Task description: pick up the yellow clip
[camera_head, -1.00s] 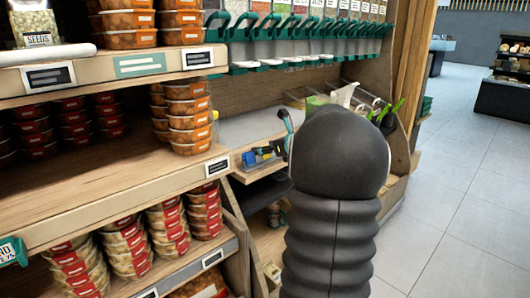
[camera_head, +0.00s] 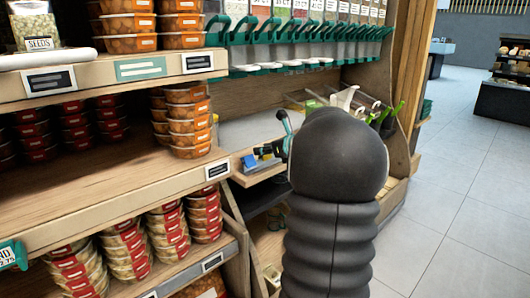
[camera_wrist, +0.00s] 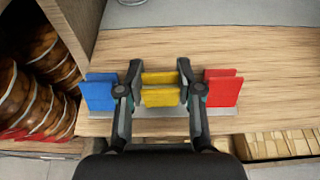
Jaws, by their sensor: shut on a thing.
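The yellow clip (camera_wrist: 160,97) sits between the two fingers of my gripper (camera_wrist: 158,92) in the wrist view, and the fingers are shut on it from the left and right sides. A blue clip (camera_wrist: 100,92) is just left of the left finger, and a red clip (camera_wrist: 222,88) is just right of the right finger. All three stand in a row on a grey strip (camera_wrist: 152,112) at the edge of a wooden shelf.
The wooden shelf (camera_wrist: 190,50) behind the clips is bare. Round food tubs (camera_wrist: 45,50) stand close on the left. Green-handled dispensers (camera_head: 290,45) hang above at the back, and stacked orange tubs (camera_head: 188,118) stand to the left.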

